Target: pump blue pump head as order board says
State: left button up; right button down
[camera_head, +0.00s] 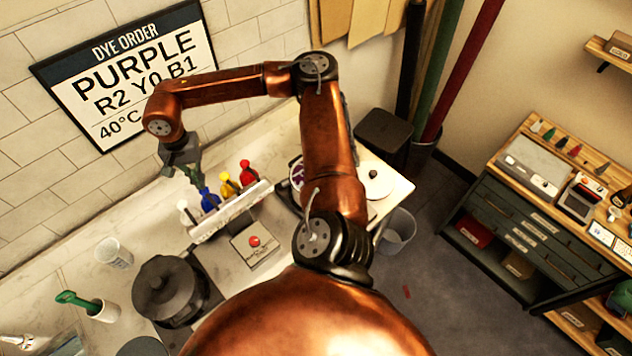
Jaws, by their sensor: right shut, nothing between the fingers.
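The order board (130,72) on the wall reads "DYE ORDER PURPLE R2 Y0 B1 40°C". The blue pump head (208,199) stands in a white rack (229,214) on the counter, between a white one (185,209) and a yellow one (229,187). A red pump head (247,173) is at the rack's far right. My right gripper (195,178) is shut and empty, pointing down, just above and left of the blue pump head. I cannot tell whether its fingertips touch the head. My left gripper is not in view.
A dark lidded pot (167,289) and a clear cup (114,254) stand left of the rack. A red button (255,241) on a plate lies in front of it. A round white-lidded item (375,184) is near the counter's right end. A drawer cabinet (525,226) stands at the right.

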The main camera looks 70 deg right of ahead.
dwell(0.4)
jog(key=shift+r+p, duration=1.75)
jog(key=shift+r, duration=1.25)
